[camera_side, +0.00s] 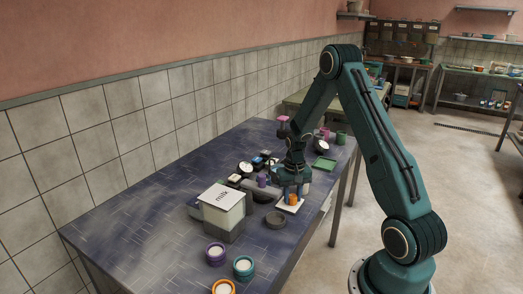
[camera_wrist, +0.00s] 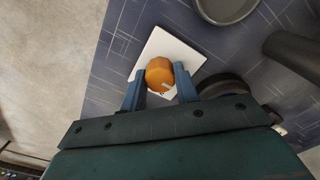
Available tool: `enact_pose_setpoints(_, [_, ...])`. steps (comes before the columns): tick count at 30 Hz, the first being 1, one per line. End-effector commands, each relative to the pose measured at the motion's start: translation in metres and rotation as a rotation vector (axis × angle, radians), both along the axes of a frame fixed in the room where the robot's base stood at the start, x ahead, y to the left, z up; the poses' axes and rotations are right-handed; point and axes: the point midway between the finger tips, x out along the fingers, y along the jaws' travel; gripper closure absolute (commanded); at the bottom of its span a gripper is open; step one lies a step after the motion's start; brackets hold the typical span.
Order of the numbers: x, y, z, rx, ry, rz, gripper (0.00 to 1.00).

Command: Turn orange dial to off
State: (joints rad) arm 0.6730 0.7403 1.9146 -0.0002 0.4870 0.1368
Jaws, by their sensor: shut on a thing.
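The orange dial (camera_wrist: 159,73) stands on a white square plate (camera_wrist: 165,43) near the table's edge. In the side view the dial (camera_side: 293,200) and the plate (camera_side: 291,208) sit right below my gripper. My gripper (camera_wrist: 160,88) is shut on the dial, with one blue finger on each side of it in the wrist view. A small pale mark shows on the dial's lower right, but any lettering is too small to read. In the side view my gripper (camera_side: 293,191) points down, and its fingers are partly hidden.
A round grey dish (camera_side: 276,219) lies close to the plate. A white box marked milk (camera_side: 222,202) stands to its left. Purple (camera_side: 215,254), teal (camera_side: 243,267) and orange (camera_side: 223,288) round containers stand at the near end. The table (camera_side: 140,230) is clear at left.

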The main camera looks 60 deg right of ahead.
Motion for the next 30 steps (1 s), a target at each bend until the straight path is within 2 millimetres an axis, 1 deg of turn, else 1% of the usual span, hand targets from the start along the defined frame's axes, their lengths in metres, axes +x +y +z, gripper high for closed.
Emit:
enact_pose_setpoints(14, [0.0003, -0.0004, -0.0002, -0.001, -0.001, 0.025, 0.93])
enact_pose_setpoints(15, [0.0003, -0.0004, -0.0002, -0.001, -0.001, 0.025, 0.68])
enact_pose_setpoints(17, [0.0002, -0.0004, -0.0003, -0.001, -0.001, 0.025, 0.56])
enact_pose_setpoints(18, [0.0002, -0.0004, -0.0002, -0.001, -0.001, 0.025, 0.48])
enact_pose_setpoints(30, [0.0003, -0.0003, 0.0019, -0.001, -0.001, 0.024, 0.48])
